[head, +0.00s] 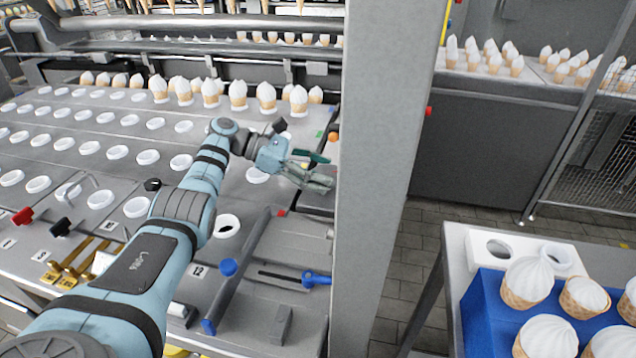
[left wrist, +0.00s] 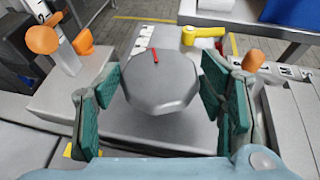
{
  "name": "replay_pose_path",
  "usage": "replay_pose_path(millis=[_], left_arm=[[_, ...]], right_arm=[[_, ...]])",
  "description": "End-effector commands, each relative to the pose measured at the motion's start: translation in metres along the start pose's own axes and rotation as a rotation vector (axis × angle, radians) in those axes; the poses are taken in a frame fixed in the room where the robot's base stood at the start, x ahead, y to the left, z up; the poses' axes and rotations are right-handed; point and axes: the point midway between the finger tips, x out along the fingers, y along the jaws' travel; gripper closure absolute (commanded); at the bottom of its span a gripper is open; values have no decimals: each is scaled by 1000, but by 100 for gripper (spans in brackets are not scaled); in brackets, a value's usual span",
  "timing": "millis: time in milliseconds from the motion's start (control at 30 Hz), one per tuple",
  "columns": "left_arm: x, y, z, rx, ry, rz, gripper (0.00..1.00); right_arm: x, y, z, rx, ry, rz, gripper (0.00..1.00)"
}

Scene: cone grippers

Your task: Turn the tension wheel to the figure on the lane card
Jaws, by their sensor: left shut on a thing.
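The tension wheel (left wrist: 160,85) is a grey, many-sided knob with a red mark near the far side of its top, a little left of its middle. My left gripper (left wrist: 158,92) has its green-padded fingers on either side of the wheel and is shut on it. A white strip with dark marks (left wrist: 146,40) lies just beyond the wheel; its figures are too small to read. In the head view my left gripper (head: 316,170) is at the machine's right end, by the grey post. I cannot make out the wheel there. My right gripper is not in view.
A grey post (head: 385,170) stands close right of the gripper. In the wrist view, orange knobs (left wrist: 42,40) and a yellow handle (left wrist: 203,32) stand around the wheel.

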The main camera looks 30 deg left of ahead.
Motion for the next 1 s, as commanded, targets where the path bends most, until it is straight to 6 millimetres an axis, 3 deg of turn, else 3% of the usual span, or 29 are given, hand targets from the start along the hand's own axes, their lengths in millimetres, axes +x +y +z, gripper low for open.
replay_pose_path(millis=[467, 500, 600, 1000], left_arm=[[2, -2, -4, -4, 9, -24, 65], [2, -2, -4, -4, 9, -23, 32], [1, -2, -4, -2, 7, -21, 17], [-3, 0, 5, 4, 4, -16, 17]], right_arm=[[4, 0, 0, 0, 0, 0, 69], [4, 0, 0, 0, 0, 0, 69], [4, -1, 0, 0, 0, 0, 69], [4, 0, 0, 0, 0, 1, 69]])
